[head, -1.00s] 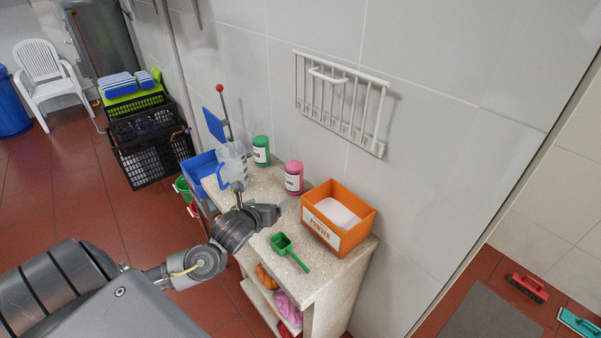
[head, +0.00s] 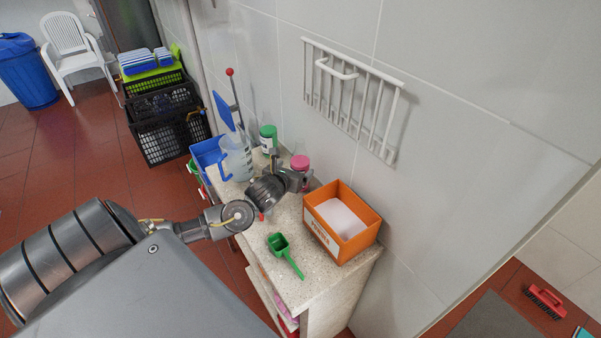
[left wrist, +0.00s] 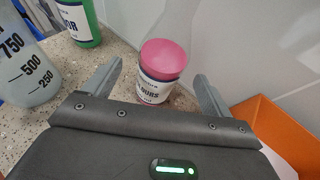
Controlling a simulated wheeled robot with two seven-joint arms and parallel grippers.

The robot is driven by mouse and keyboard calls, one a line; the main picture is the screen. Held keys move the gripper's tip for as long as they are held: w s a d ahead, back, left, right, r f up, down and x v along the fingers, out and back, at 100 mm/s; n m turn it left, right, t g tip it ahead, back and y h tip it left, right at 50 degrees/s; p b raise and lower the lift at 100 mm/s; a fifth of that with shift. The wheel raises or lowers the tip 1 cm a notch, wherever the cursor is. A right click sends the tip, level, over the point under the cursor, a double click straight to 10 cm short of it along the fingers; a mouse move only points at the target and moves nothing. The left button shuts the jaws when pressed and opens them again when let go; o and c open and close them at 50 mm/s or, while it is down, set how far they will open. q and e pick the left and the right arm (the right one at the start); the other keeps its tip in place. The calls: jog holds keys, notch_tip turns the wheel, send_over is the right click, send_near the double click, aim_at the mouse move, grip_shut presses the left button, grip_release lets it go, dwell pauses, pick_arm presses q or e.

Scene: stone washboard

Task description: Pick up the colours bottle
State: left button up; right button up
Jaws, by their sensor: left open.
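The colours bottle (head: 300,163) is pink with a white label and stands upright on the stone counter near the wall. In the left wrist view the bottle (left wrist: 160,72) shows its pink top and a label on which "OURS" can be read. My left gripper (head: 297,180) is at the bottle and hides its lower part in the head view. In the left wrist view the fingers of my left gripper (left wrist: 157,82) are spread, one on each side of the bottle, with gaps between. My right gripper is not in view.
A green bottle (head: 268,138) and a clear measuring jug (head: 237,160) stand to the left. An orange powder box (head: 365,240) is close on the right. A green scoop (head: 280,245) lies in front. A white rack (head: 350,95) hangs on the wall above.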

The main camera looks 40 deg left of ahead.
aim_at(301, 165)
pick_arm(q)
jog(key=shift+w+a+f, duration=0.1)
jog(key=shift+w+f, duration=0.05)
jog(key=shift+w, duration=0.2)
jog(key=shift+w+a+p, duration=0.1)
jog(key=shift+w+p, duration=0.25)
jog(key=shift+p, duration=0.05)
jog(key=p+x, duration=0.1)
jog(key=x, duration=0.3)
jog(key=shift+w+f, duration=0.1)
jog(key=shift+f, duration=0.05)
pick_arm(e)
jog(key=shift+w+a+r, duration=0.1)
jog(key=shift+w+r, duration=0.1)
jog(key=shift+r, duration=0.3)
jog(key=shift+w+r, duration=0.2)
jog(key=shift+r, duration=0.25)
pick_arm(q)
jog(key=c, duration=1.3)
jog(key=shift+c, duration=0.2)
